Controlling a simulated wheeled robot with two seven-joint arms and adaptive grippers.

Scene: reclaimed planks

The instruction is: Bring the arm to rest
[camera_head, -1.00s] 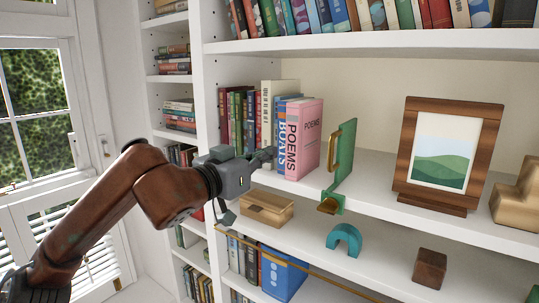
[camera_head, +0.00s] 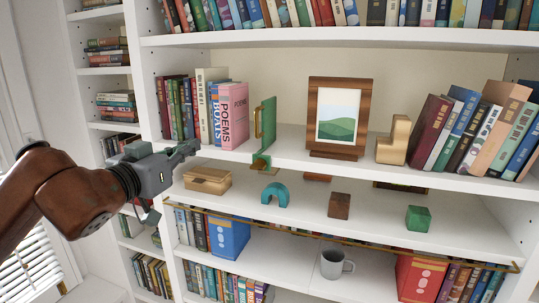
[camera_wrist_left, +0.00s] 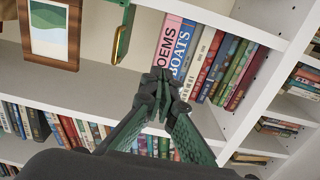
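My left arm (camera_head: 80,190) comes in from the left in the head view, brown with a grey gripper. My left gripper (camera_head: 188,149) is in front of the shelf edge, left of and apart from the pink POEMS book (camera_head: 234,116). In the left wrist view its fingers (camera_wrist_left: 160,84) come together at the tips, with nothing seen between them. The tips overlap the lower part of the books in that view. My right gripper is not in view.
The white bookcase (camera_head: 300,41) holds a green bookend (camera_head: 268,125), a framed picture (camera_head: 338,116), a wooden box (camera_head: 207,180), a teal arch (camera_head: 275,194), small blocks and a grey mug (camera_head: 333,264). A brass rail (camera_head: 370,243) crosses its front. Room is open before the shelves.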

